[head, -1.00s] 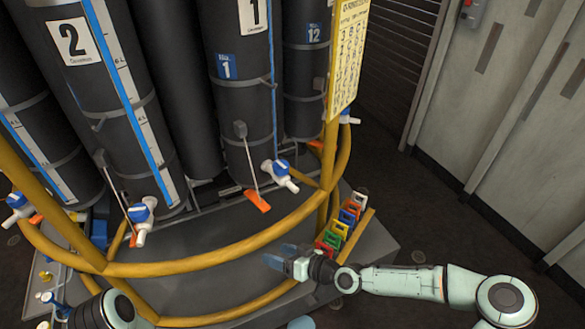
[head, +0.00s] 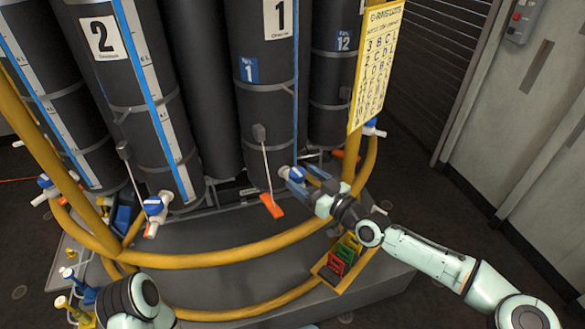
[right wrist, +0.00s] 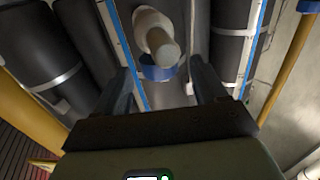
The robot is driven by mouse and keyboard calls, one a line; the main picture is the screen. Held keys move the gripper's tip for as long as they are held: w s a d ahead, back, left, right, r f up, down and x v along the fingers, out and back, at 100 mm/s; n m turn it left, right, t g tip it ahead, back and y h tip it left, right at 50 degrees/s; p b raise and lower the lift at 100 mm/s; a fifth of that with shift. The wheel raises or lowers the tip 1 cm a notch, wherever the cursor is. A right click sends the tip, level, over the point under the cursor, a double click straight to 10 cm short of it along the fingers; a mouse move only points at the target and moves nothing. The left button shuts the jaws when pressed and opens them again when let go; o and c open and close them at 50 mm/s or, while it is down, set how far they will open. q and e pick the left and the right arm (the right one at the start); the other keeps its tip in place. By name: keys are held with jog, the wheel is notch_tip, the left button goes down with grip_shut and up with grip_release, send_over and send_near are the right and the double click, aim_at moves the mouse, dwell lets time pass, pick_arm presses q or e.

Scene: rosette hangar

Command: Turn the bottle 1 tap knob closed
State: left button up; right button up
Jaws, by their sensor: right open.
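Bottle 1 (head: 265,110) is a tall dark cylinder with a white "1" label and a blue "1" plate. Its tap, with a blue knob and white body, is at the bottle's lower right, largely hidden by my right gripper (head: 304,182) in the head view. In the right wrist view, the white tap body (right wrist: 155,30) and blue knob (right wrist: 160,72) lie ahead, between the open fingers of my right gripper (right wrist: 162,84). I see no finger contact with the knob. My left arm shows at the bottom left; its gripper is out of view.
A curved yellow rail (head: 215,259) runs in front of the bottles, below my right gripper. Bottle 2 (head: 125,75) and its blue-and-white tap (head: 154,208) stand to the left. A yellow chart (head: 380,60) hangs at the right. Coloured tags (head: 342,258) sit below my right arm.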

aim_at(295, 170)
jog(key=p+x, duration=0.1)
jog(key=x, duration=0.3)
jog(key=shift+w+r, duration=0.1)
jog(key=shift+w+a, duration=0.3)
jog(key=shift+a, duration=0.05)
pick_arm(q)
jog(key=shift+w+r, duration=0.4)
jog(key=shift+r, duration=0.4)
